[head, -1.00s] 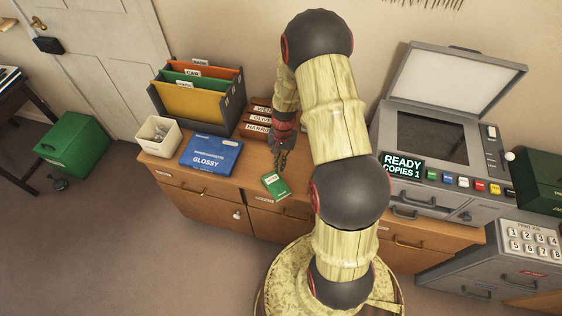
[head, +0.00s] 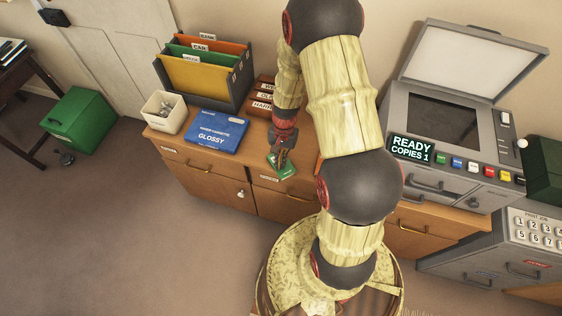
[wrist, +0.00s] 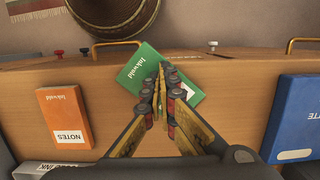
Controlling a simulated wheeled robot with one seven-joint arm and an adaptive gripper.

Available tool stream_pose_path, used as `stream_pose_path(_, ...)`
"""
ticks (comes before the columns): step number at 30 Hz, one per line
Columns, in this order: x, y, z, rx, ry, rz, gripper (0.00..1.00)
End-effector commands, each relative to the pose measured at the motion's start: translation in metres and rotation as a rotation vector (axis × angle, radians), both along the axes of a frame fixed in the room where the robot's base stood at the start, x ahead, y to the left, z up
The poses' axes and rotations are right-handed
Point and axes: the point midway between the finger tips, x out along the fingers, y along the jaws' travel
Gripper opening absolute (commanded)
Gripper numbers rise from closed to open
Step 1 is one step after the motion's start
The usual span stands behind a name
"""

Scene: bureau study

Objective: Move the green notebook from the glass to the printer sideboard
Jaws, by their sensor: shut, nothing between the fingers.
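The green notebook (head: 289,173) lies flat on the wooden sideboard (head: 215,186), close to its front edge. It also shows in the wrist view (wrist: 139,66), set at an angle, with my fingers covering part of it. My gripper (head: 279,164) is over the notebook, pointing down. In the wrist view its fingers (wrist: 164,76) are closed together with nothing between them. I cannot tell whether the fingertips touch the cover. The copier glass (head: 441,121) is dark and bare under the raised lid.
A blue glossy paper box (head: 217,132), a white bin (head: 164,112) and a file holder (head: 236,84) stand left of the notebook. An orange notes pad (wrist: 65,118) lies on its other side. The copier (head: 455,185) fills the right part.

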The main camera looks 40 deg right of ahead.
Motion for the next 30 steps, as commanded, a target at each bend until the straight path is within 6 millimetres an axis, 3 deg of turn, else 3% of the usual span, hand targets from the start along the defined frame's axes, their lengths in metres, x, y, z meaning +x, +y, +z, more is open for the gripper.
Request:
stream_pose_path(12,0.035,-0.049,-0.004,0.001,0.005,-0.001,0.00)
stream_pose_path(23,0.036,-0.050,-0.004,0.000,0.004,0.000,0.00)
stream_pose_path(30,0.037,-0.050,0.012,0.001,0.004,0.001,0.00)
